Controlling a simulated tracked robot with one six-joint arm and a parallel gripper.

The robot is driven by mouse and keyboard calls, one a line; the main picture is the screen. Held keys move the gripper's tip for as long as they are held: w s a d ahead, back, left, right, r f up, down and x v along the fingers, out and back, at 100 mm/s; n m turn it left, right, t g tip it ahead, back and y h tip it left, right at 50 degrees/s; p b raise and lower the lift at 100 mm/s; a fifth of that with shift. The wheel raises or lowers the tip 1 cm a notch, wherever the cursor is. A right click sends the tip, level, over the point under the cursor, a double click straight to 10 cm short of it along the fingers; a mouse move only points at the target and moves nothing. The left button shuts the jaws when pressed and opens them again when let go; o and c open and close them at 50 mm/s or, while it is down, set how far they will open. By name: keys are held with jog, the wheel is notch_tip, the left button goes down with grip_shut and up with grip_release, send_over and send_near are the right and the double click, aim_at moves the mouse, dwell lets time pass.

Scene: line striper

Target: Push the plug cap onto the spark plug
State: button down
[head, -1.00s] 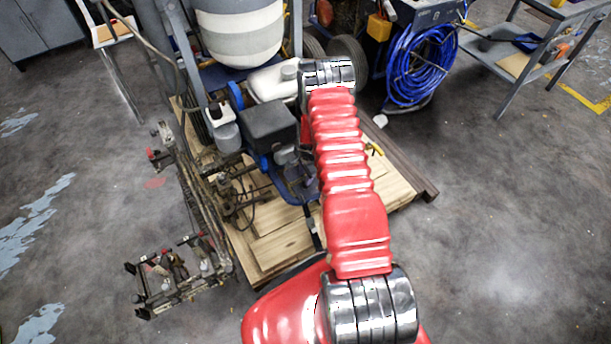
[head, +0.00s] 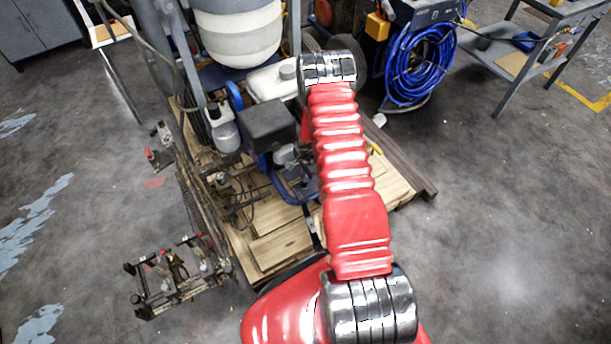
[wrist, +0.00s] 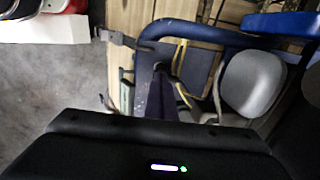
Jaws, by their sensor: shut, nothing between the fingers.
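My gripper (wrist: 163,92) shows in the wrist view as a dark housing with a small light and narrow dark fingers rising from its middle. The fingers are shut and empty, over a blue tubular frame (wrist: 200,32). In the head view my red arm hides most of the gripper. The engine of the line striper, with a black boxy cover (head: 268,124), stands just left of my arm. I cannot make out the spark plug or the plug cap in either view. A yellow cord (wrist: 180,62) runs beside the fingers in the wrist view.
The machine stands on a wooden pallet (head: 280,247). A striped tank (head: 238,35) and a white container (head: 272,82) are behind the engine. A rounded grey part (wrist: 253,83) is close right of the fingers. Blue hose (head: 420,65) hangs at the back right. Open floor lies right.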

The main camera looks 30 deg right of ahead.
jog(key=shift+s+a+r, duration=0.1)
jog(key=shift+s+r, duration=0.15)
jog(key=shift+r, duration=0.6)
jog(key=c, duration=2.5)
grip_release()
jog(key=o, duration=0.5)
jog(key=shift+w, duration=0.1)
jog(key=shift+c, duration=0.2)
jog(key=shift+o, duration=0.6)
jog(key=shift+o, duration=1)
jog(key=shift+r, duration=0.1)
